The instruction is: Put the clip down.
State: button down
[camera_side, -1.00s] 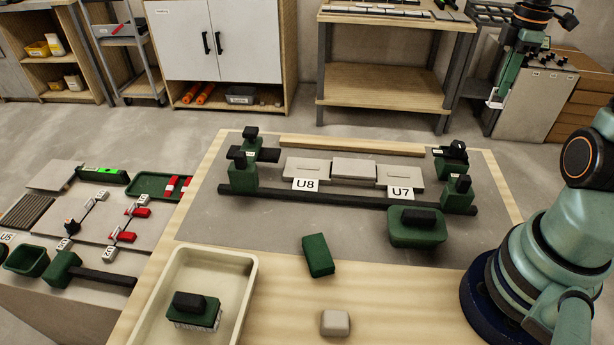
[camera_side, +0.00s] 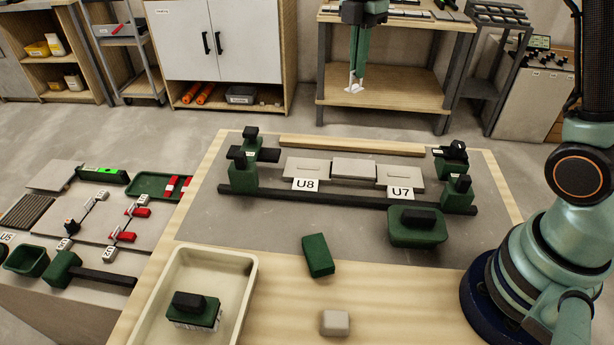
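My gripper (camera_side: 357,80) is in the air above and behind the work board, in front of the wooden shelf. Its green fingers point down and are shut on a small white clip (camera_side: 355,90). The clip hangs at the fingertips, clear of any surface. Below it on the board are a tile by the U8 label (camera_side: 305,171), a middle tile (camera_side: 354,169) and a tile by the U7 label (camera_side: 400,173). The middle tile seems to stand slightly higher than its neighbours.
Green blocks with black knobs (camera_side: 243,175) and a dark rail (camera_side: 345,198) frame the tiles. Red pieces (camera_side: 128,236) lie on the left table.

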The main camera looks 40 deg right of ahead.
jog(key=s+a+n, duration=0.2)
jog(key=a+n, duration=0.6)
jog(key=a, duration=1.9)
jog(key=f, duration=2)
jog(key=shift+s+a+f, duration=0.1)
jog(key=shift+a+f, duration=0.15)
jog(key=shift+f, duration=0.1)
jog(key=c, duration=1.1)
grip_release()
jog(key=shift+o, duration=0.2)
